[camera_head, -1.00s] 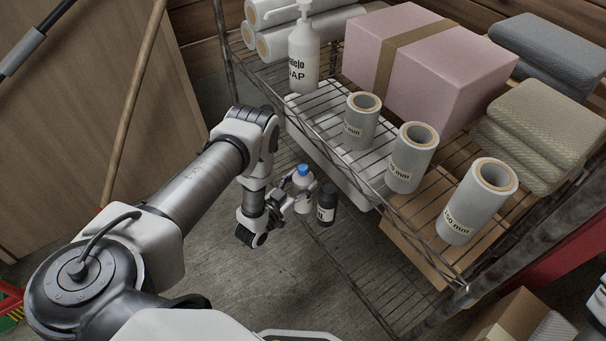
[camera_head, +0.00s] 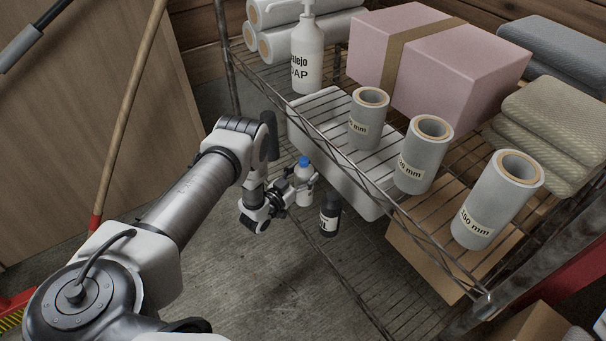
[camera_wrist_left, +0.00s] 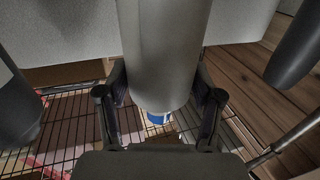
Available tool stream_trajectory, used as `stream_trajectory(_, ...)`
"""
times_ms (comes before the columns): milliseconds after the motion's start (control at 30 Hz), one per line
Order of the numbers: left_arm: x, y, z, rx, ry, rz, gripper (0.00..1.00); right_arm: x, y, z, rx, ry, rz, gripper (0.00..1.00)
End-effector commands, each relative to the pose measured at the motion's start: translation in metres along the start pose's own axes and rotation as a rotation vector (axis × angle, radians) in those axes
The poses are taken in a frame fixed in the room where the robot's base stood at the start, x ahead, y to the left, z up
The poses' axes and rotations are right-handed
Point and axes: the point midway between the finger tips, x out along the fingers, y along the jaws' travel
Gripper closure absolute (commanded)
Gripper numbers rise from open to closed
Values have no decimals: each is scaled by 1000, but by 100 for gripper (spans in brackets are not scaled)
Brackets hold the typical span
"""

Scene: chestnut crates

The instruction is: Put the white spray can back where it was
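The white spray can (camera_head: 304,196) with a blue cap stands about upright at the lower level of the wire rack, beside a black labelled bottle (camera_head: 329,218). My left gripper (camera_head: 302,184) is around the can with a finger on each side. In the left wrist view the can (camera_wrist_left: 165,45) fills the space between the fingers (camera_wrist_left: 160,100), which appear closed on its sides; its blue cap (camera_wrist_left: 157,118) shows below. I cannot tell whether the can's base touches the lower shelf. My right gripper is not in view.
The upper wire shelf overhangs on the right, with a soap bottle (camera_head: 307,58), several labelled rolls (camera_head: 424,155) and a pink box (camera_head: 430,60). A white bin (camera_head: 350,178) sits below it. In the left wrist view dark shapes (camera_wrist_left: 295,50) flank the can.

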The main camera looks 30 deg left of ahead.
Motion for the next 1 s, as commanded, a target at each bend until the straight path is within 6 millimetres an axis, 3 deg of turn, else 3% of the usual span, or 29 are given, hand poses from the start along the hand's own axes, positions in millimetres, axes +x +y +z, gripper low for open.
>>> stream_trajectory(467, -7, 0, -4, -1, -3, -1, 13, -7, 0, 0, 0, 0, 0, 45)
stream_trajectory(800, -88, 0, -6, -1, -5, -2, 13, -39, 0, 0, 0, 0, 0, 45)
stream_trajectory(1000, -117, 1, -3, -2, -6, -1, 13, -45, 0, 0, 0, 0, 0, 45)
